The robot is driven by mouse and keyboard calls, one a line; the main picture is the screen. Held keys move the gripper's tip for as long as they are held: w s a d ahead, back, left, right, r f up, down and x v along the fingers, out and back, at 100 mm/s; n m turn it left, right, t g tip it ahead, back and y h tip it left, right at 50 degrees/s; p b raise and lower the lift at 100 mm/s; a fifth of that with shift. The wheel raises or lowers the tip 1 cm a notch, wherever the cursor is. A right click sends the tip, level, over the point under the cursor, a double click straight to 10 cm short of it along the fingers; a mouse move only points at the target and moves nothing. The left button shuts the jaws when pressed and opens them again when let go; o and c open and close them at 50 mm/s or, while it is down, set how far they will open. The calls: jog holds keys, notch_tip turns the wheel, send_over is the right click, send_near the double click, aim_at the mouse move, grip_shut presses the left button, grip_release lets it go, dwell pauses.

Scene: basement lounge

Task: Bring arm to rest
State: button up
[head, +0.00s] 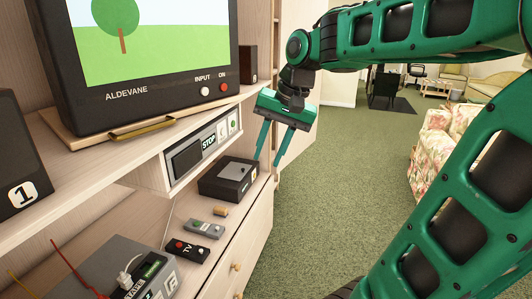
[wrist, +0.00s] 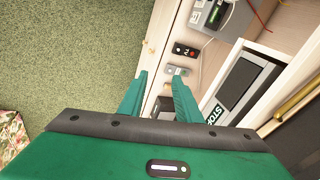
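My green arm (head: 420,22) reaches in from the right in the head view and bends down at the wrist. My gripper (head: 268,160) hangs in front of the shelf unit, its two green fingers spread apart with nothing between them. A black box (head: 226,180) on the lower shelf lies just left of the fingertips; I cannot tell whether a finger touches it. In the wrist view the open fingers (wrist: 162,85) point toward the shelf edge.
A television (head: 150,60) stands on the upper shelf, a STOP-labelled device (head: 185,160) below. A grey remote (head: 205,229) and a black TV remote (head: 188,250) lie on the lower shelf. The carpet (head: 340,170) is clear; a floral sofa (head: 440,150) stands right.

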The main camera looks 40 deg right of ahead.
jog(key=s+d+f+n+g, duration=0.1)
jog(key=s+d+f, duration=0.1)
jog(key=s+f, duration=0.5)
jog(key=s+d+f+n+g+h, duration=0.1)
jog(key=s+f, duration=0.5)
jog(key=s, duration=0.6)
jog(key=shift+s+d+f+g, duration=0.3)
jog(key=shift+d+f+g, duration=0.15)
jog(key=shift+g, duration=0.35)
jog(key=shift+w, duration=0.15)
jog(key=shift+w+f+h, duration=0.15)
jog(key=shift+w+h, duration=0.15)
jog(key=shift+w, duration=0.2)
jog(key=shift+c, duration=0.3)
